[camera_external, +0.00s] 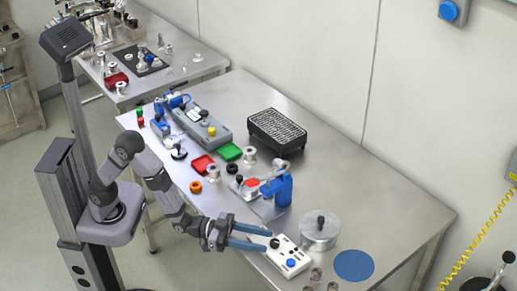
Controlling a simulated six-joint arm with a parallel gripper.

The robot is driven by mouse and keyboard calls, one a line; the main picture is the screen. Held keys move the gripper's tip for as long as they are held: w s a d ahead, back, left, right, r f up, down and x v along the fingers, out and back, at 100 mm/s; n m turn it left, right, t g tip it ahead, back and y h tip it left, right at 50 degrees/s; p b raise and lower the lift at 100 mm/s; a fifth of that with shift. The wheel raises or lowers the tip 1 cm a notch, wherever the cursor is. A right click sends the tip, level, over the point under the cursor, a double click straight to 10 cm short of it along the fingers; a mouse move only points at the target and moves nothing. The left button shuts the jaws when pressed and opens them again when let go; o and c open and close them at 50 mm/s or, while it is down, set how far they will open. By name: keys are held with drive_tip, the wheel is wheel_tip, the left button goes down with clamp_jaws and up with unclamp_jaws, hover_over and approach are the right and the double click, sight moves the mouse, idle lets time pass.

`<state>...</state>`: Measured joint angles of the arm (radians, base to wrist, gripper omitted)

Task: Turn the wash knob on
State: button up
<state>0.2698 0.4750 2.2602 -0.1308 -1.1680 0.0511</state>
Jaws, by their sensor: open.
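A white control box (287,256) sits at the near edge of the table, with a black knob (275,243) at its upper left and a blue knob (291,263) lower down. I cannot read any label, so I cannot tell which one is the wash knob. My gripper (267,240) points right, with its two blue fingers open. Its fingertips are at the left side of the black knob. I cannot tell whether they touch it or how their height compares with it.
A metal canister (319,230) with a black top knob stands behind the box. A blue disc (354,265) lies to the right. Small metal cups (316,274) are near the front. A blue device (277,189) and a black rack (276,131) stand farther back. The table's right part is clear.

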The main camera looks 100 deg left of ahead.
sight(275, 244)
drive_tip(key=shift+w+d, duration=0.15)
drive_tip(key=shift+w, duration=0.6)
drive_tip(key=shift+w+d, duration=0.1)
drive_tip(key=shift+w, duration=0.6)
drive_tip(key=shift+c, duration=0.2)
clamp_jaws()
drive_tip(key=shift+a+m+h, duration=0.1)
drive_tip(key=shift+m+h, duration=0.2)
drive_tip(key=shift+h, duration=0.2)
drive_tip(key=shift+m+h+b, duration=0.4)
drive_tip(key=shift+h+b, duration=0.15)
drive_tip(key=shift+h, duration=0.05)
